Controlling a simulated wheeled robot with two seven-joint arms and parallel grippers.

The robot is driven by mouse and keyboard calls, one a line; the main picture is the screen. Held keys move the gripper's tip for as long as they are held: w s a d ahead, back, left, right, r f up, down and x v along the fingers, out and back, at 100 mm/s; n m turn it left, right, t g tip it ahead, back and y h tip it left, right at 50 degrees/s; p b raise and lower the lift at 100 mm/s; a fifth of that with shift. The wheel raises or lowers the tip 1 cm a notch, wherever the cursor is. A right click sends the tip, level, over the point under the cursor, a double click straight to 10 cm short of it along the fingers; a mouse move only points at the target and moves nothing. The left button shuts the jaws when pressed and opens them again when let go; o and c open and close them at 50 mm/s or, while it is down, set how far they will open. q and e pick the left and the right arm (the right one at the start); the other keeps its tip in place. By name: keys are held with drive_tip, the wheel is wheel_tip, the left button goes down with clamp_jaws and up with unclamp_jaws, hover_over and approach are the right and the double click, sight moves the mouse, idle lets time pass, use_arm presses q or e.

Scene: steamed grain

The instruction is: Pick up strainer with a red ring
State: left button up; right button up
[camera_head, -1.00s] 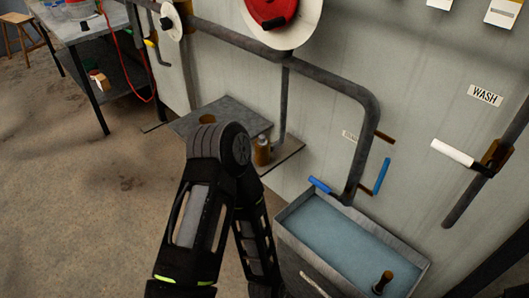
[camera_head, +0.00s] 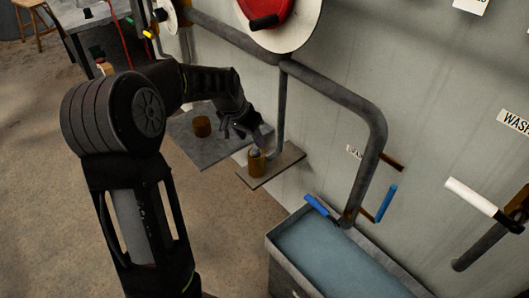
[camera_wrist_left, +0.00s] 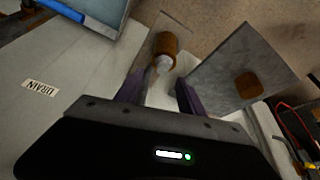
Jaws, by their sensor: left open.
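I cannot make out a red ring on any strainer in these frames. A small brown cylinder with a pale top (camera_head: 256,164) stands on a small shelf at the wall. It also shows in the wrist view (camera_wrist_left: 166,43), just beyond the gap between my fingers. Another brown cylinder (camera_head: 202,126) sits on the larger grey plate and shows in the wrist view (camera_wrist_left: 248,85). My left gripper (camera_head: 241,130) is open and empty, above and close to the shelf cylinder. Its two purple fingers (camera_wrist_left: 159,92) are apart in the wrist view. My right gripper is not in view.
A water-filled basin (camera_head: 275,250) with a blue-handled lever (camera_head: 318,207) stands to the right. A thick grey pipe (camera_head: 335,95) runs along the wall behind the gripper. A red disc on a white plate (camera_head: 285,15) is above. A workbench (camera_head: 75,18) stands at the far left.

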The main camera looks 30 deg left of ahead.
sight(255, 147)
use_arm(q)
drive_tip(key=shift+a+r, duration=0.35)
drive_tip(key=shift+r, duration=0.25)
drive_tip(key=shift+x, duration=1.35)
drive_tip(key=shift+p+x, duration=0.35)
drive_tip(key=shift+x, duration=2.3)
drive_tip(key=shift+c, duration=0.6)
clamp_jaws()
